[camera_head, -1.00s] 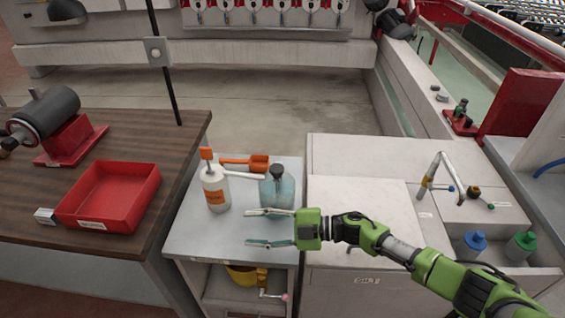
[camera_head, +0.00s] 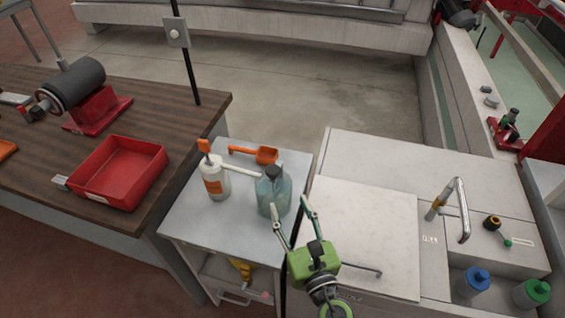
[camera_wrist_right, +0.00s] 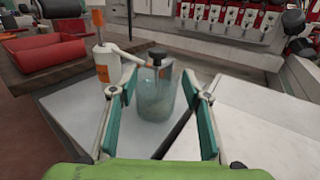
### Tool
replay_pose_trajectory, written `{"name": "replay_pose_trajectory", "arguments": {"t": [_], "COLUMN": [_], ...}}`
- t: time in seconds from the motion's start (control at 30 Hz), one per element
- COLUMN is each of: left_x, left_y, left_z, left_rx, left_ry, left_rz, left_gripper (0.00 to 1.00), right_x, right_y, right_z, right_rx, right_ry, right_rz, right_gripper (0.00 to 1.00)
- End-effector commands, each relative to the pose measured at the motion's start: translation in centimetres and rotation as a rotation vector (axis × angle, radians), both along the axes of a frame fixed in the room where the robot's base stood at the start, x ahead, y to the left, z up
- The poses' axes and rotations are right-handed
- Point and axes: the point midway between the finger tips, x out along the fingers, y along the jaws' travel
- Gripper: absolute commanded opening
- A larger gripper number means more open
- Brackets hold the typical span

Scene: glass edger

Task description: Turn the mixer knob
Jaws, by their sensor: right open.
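A black and yellow knob (camera_head: 491,222) with a thin green-tipped lever sits on the white cabinet top at the right of the head view, beside a bent metal spout (camera_head: 462,210). I take it as the mixer knob; its label is too small to read. My right gripper (camera_head: 289,207) is open and empty, well left of the knob, over the edge between the grey side table and the white cabinet. A teal bottle (camera_head: 266,197) with a dark cap stands near its fingertips. In the right wrist view the bottle (camera_wrist_right: 157,95) shows between the open fingers. My left gripper is out of view.
A white bottle (camera_head: 216,182) with an orange top and an orange scoop (camera_head: 262,153) are on the side table. A blue-capped bottle (camera_head: 474,283) and a green-capped bottle (camera_head: 531,292) stand in front of the knob. The white cabinet lid (camera_head: 365,220) is bare.

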Motion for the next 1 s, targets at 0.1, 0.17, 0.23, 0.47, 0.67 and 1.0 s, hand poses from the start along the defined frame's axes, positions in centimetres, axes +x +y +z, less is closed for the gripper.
{"name": "replay_pose_trajectory", "arguments": {"t": [0.1,0.17,0.23,0.47,0.67,1.0], "left_x": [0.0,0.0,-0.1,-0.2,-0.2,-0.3], "left_y": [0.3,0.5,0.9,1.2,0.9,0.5], "left_z": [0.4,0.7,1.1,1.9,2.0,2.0], "left_rx": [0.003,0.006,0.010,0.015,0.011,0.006], "left_ry": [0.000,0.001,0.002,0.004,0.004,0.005], "left_rz": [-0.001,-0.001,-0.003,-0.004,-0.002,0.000], "left_gripper": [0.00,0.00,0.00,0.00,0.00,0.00], "right_x": [0.8,1.6,2.9,7.7,11.1,13.2], "right_y": [0.1,0.3,0.7,2.1,3.1,3.7], "right_z": [0.3,0.4,0.5,0.3,0.1,0.0], "right_rx": [-0.012,-0.011,-0.010,-0.010,-0.009,-0.008], "right_ry": [-0.008,-0.007,-0.007,-0.006,-0.004,-0.002], "right_rz": [-0.007,-0.006,-0.005,-0.003,-0.002,-0.002], "right_gripper": [0.44,0.44,0.44,0.44,0.44,0.44]}}
